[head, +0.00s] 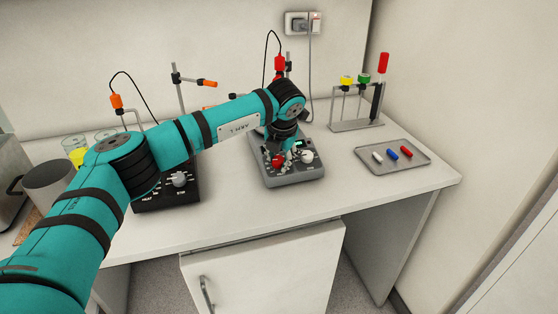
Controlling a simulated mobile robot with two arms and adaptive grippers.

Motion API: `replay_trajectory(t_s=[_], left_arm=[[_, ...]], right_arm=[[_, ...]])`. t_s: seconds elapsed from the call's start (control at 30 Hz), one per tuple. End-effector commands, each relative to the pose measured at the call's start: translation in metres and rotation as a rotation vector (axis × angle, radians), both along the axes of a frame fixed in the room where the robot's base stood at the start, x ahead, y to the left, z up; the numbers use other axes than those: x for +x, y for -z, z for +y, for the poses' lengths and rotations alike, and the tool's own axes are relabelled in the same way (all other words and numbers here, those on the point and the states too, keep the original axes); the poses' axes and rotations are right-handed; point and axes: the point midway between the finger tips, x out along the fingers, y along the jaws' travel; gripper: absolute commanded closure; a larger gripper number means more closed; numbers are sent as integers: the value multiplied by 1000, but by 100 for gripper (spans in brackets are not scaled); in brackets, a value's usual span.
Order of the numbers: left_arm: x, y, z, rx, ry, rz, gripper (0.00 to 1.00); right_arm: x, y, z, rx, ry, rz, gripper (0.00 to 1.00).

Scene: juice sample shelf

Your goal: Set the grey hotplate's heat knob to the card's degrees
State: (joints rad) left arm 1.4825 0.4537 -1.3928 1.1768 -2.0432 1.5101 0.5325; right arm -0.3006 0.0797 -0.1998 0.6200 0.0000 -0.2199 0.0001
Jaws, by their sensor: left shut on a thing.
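The grey hotplate (293,177) stands on the white bench at the middle of the head view. Its sloped front has a red knob (279,161) on the left and a white knob (307,156) on the right. My left gripper (284,149) points down over the front panel and is shut on the red knob. The fingertips are small and partly hidden by my wrist, and the knob's setting cannot be read. My left arm hides part of the hotplate's top. I cannot make out a card with degrees. My right gripper is not in view.
A black hotplate (184,195) with a grey knob stands to the left, partly behind my arm. A tray (408,164) with small coloured pieces and a rack (356,126) with coloured-topped items stand to the right. The bench front between the hotplates is clear.

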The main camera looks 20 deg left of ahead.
Motion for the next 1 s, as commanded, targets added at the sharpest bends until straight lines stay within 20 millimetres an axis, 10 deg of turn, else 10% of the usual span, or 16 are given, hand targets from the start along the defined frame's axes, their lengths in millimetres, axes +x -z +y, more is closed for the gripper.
replay_trajectory(t_s=[0.77, 0.8, 1.0], left_arm=[[1, -2, 0, 24, 92, 13, 100], [1, -2, 0, 24, 92, 13, 63], [1, -1, 0, 24, 91, 15, 45]], right_arm=[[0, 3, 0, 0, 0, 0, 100], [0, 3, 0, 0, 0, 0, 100], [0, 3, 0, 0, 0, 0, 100]])
